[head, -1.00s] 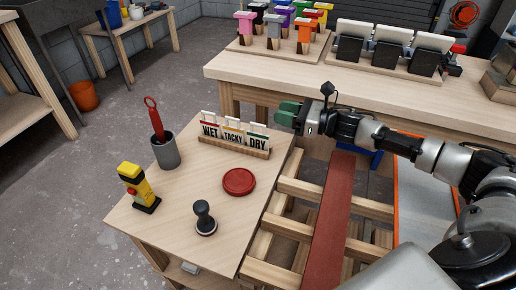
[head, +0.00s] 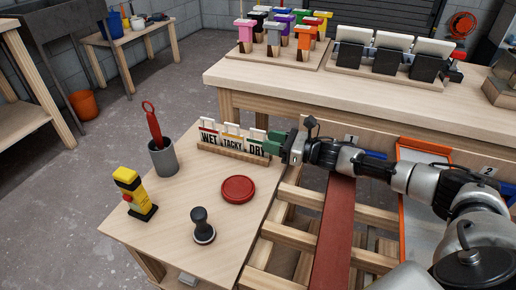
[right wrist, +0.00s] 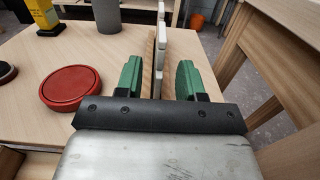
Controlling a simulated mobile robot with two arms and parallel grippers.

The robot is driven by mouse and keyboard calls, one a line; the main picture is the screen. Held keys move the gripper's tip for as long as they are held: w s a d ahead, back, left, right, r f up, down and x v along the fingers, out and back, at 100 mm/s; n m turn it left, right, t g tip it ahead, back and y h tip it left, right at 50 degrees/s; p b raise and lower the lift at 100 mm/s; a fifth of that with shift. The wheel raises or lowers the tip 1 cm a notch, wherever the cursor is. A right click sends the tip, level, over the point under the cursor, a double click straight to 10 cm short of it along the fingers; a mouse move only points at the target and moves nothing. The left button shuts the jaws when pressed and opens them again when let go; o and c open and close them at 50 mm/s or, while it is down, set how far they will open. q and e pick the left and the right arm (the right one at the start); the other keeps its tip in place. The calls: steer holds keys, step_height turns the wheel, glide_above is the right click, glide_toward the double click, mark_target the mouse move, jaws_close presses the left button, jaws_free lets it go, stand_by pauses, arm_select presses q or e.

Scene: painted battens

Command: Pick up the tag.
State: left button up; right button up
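Three white tags stand in a row in a wooden rack (head: 232,155) on the small table: the WET tag (head: 209,137), the TACKY tag (head: 232,141) and the DRY tag (head: 256,148). My right gripper (head: 274,143) is at the right end of the row, by the DRY tag. In the right wrist view the green fingers (right wrist: 159,80) are apart, with the row of tags (right wrist: 162,38) seen edge-on between them. I cannot tell whether a finger touches the DRY tag. My left gripper is not in view.
On the table are a red round lid (head: 238,189), a black-knobbed stamp (head: 203,226), a yellow-black device (head: 134,194) and a grey cup (head: 162,157) holding a red-handled tool. A red-painted batten (head: 333,235) lies on rails to the right. The workbench (head: 350,101) stands behind.

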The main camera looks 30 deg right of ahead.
mark_target(258, 140)
steer(key=x, duration=0.4)
steer(key=shift+w+a, duration=0.15)
steer(key=shift+w, duration=0.05)
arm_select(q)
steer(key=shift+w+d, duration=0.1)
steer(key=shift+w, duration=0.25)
arm_select(e)
steer(key=shift+c, duration=0.4)
jaws_close()
